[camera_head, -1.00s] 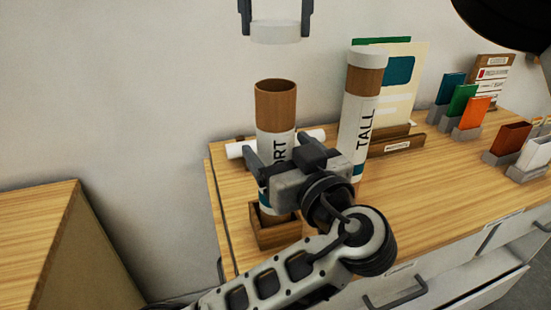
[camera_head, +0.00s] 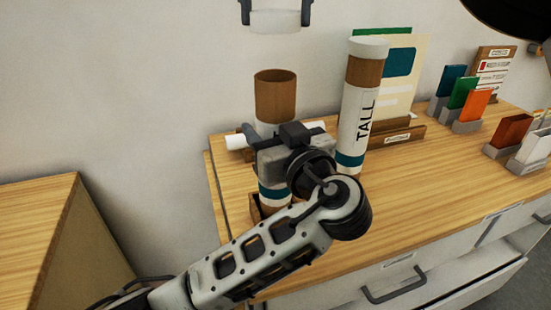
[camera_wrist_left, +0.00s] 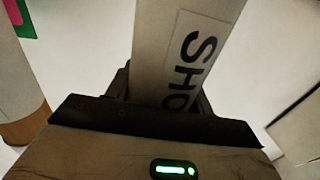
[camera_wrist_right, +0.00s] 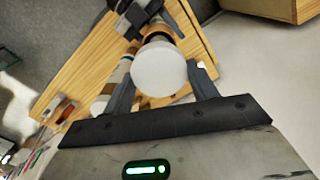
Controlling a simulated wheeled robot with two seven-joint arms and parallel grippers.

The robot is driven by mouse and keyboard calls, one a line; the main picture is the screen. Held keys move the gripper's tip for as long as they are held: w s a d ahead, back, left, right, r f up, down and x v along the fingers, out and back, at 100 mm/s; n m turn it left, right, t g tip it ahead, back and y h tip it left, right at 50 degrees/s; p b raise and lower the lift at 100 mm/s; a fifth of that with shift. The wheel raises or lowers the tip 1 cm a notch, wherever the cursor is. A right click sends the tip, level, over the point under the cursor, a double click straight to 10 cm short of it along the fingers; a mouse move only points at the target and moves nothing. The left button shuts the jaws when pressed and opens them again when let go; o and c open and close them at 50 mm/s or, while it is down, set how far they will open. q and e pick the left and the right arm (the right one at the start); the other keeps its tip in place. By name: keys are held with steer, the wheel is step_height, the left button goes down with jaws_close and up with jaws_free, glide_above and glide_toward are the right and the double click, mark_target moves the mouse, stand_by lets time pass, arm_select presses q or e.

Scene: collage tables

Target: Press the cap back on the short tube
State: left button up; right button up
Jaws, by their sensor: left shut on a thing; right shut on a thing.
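The short tube (camera_head: 275,97) stands upright with its brown mouth open, low in or over a small wooden holder (camera_head: 257,210). My left gripper (camera_head: 278,150) is shut on its middle. My left arm hides most of the holder and the tube's label. In the left wrist view the tube (camera_wrist_left: 180,50) with its "SHO" lettering is between the fingers. My right gripper (camera_head: 276,14) is shut on the white cap (camera_head: 275,21), above the tube's mouth with a clear gap. In the right wrist view the cap (camera_wrist_right: 159,68) sits between the fingers, overlapping the tube behind it.
The capped tall tube (camera_head: 360,105) stands close to the right. A white roll (camera_head: 237,142) lies behind the short tube. Card stands (camera_head: 465,110) and a wooden rack (camera_head: 395,138) are farther right. The table's left edge is near, with a gap before another wooden surface (camera_head: 40,220).

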steer(key=shift+s+f, duration=0.2)
steer(key=shift+f, duration=2.25)
steer(key=shift+f, duration=0.15)
steer(key=shift+f, duration=0.75)
steer(key=shift+f, duration=0.65)
steer(key=o, duration=1.1)
steer(key=shift+r, duration=3.75)
